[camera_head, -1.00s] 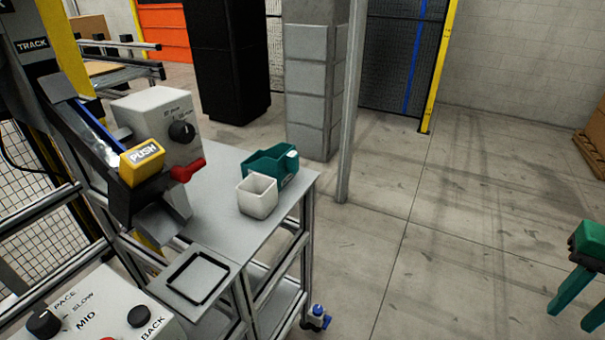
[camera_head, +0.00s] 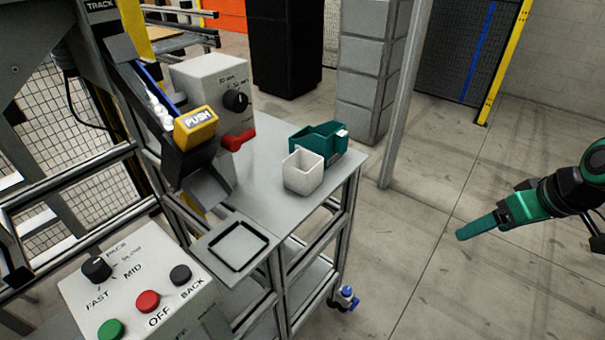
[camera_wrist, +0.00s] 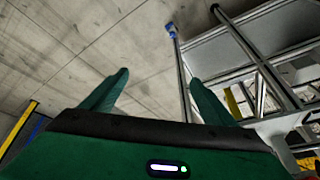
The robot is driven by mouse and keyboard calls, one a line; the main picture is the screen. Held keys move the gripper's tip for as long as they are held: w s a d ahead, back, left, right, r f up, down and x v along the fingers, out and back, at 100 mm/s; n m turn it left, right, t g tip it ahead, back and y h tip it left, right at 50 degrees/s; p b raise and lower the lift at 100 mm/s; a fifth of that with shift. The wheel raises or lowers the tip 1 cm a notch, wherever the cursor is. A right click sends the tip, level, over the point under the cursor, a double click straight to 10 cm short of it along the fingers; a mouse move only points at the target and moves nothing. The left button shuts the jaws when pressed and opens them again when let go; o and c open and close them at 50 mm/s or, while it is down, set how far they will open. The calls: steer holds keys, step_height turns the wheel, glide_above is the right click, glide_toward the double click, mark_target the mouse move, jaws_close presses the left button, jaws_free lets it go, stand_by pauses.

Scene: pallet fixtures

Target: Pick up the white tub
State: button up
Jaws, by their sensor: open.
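The white tub (camera_head: 303,172) stands upright on the grey table, close to its right edge. It is open at the top and looks empty. It sits just in front of a teal bin (camera_head: 320,140), which it partly hides. My gripper (camera_head: 462,234) is at the right of the head view, over open floor and well apart from the table and tub. In the wrist view my gripper (camera_wrist: 158,80) shows its two green fingers spread with nothing between them. The tub is not visible in the wrist view.
A grey table (camera_head: 265,195) carries a box with a black knob (camera_head: 212,85) and a square black-rimmed plate (camera_head: 238,245). A yellow PUSH block (camera_head: 196,128) overhangs its left side. A control panel (camera_head: 140,290) stands in front. A grey post (camera_head: 405,100) rises behind the table. The right floor is clear.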

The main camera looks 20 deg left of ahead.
steer(key=w+a+n+y, duration=0.2)
steer(key=a, duration=0.5)
steer(key=w+a+n+y, duration=0.2)
steer(key=a+n, duration=0.1)
steer(key=a, duration=0.4)
steer(key=n+y, duration=0.4)
steer(key=y, duration=0.2)
glide_toward(317, 173)
steer(key=shift+t, duration=0.3)
steer(key=x, duration=0.4)
steer(key=shift+s+a, duration=0.1)
steer(key=shift+s, duration=0.15)
steer(key=x, duration=0.4)
steer(key=shift+a+f, duration=0.1)
steer(key=shift+a, duration=0.15)
steer(key=shift+f+x, duration=0.15)
steer(key=shift+x, duration=1.3)
steer(key=shift+f+x, duration=0.1)
steer(key=shift+x, duration=1.35)
steer(key=shift+d, duration=0.2)
steer(key=c, duration=1.1)
